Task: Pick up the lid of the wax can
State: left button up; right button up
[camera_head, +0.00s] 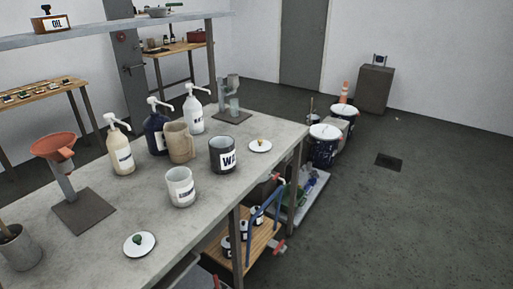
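A dark can with a white label starting "WA" (222,155) stands upright and open-topped on the grey workbench (105,205). A round white lid with a small yellowish knob (260,147) lies flat on the bench just right of the dark can, apart from it, near the bench's far right edge. A second white lid with a green knob (139,245) lies flat near the front edge. Neither of my grippers is in view.
Pump bottles (194,110) and a beige jug (180,142) stand behind the cans. An orange funnel on a stand (59,150) is at left. A wooden cart with a blue handle (264,205) and paint buckets (323,148) stand right of the bench. The floor (400,220) at right is mostly clear.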

aim_at(260, 145)
jog(key=u, duration=0.25)
jog(key=i+l+u, duration=0.1)
jog(key=l+u, duration=0.35)
jog(key=i+l+u, duration=0.1)
jog(key=l+u, duration=0.75)
